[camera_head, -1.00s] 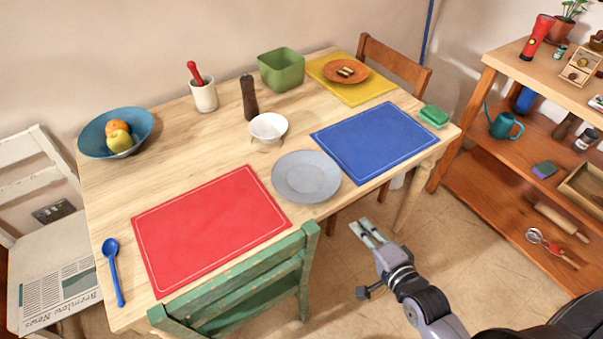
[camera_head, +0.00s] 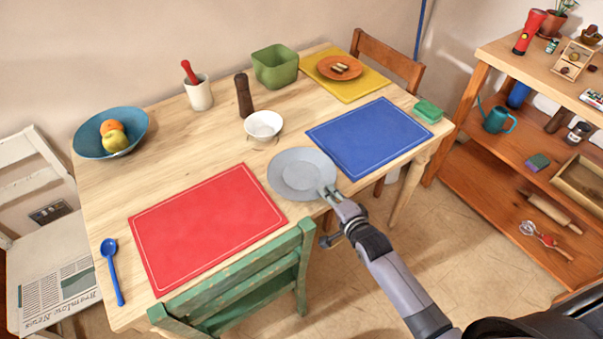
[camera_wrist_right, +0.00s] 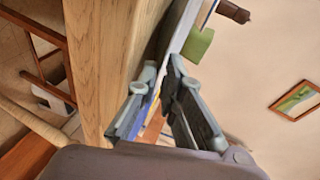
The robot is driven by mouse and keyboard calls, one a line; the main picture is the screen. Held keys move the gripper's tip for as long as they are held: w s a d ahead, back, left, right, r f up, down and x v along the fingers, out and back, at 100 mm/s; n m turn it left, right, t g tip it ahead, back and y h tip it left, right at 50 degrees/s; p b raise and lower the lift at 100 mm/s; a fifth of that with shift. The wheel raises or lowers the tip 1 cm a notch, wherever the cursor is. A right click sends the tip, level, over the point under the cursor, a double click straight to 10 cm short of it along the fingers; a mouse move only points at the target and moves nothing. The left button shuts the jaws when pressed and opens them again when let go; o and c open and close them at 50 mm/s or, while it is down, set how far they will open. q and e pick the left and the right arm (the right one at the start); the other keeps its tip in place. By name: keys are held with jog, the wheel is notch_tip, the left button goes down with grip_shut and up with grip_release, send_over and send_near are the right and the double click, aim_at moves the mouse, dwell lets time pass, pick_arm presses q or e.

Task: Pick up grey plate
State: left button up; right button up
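The grey plate (camera_head: 300,172) lies flat on the wooden table (camera_head: 180,150), between the red and blue mats near the table's front edge. My right gripper (camera_head: 329,191) is at the plate's front right rim, its fingertips overlapping the rim in the head view. In the right wrist view the two fingers (camera_wrist_right: 160,72) stand apart, with a thin grey edge that looks like the plate (camera_wrist_right: 183,28) just beyond the tips. I cannot tell whether the rim is between the fingers. My left gripper is not in view.
The red mat (camera_head: 205,225) and blue mat (camera_head: 368,138) flank the plate. A white bowl (camera_head: 264,125) stands behind it. A green chair (camera_head: 250,280) is at the table's front, left of my right arm. A wooden shelf (camera_head: 500,150) stands at the right.

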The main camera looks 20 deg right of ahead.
jog(key=shift+w+f, duration=0.15)
jog(key=shift+w, duration=0.15)
jog(key=shift+c, duration=0.3)
grip_shut()
jog(key=shift+r, duration=0.25)
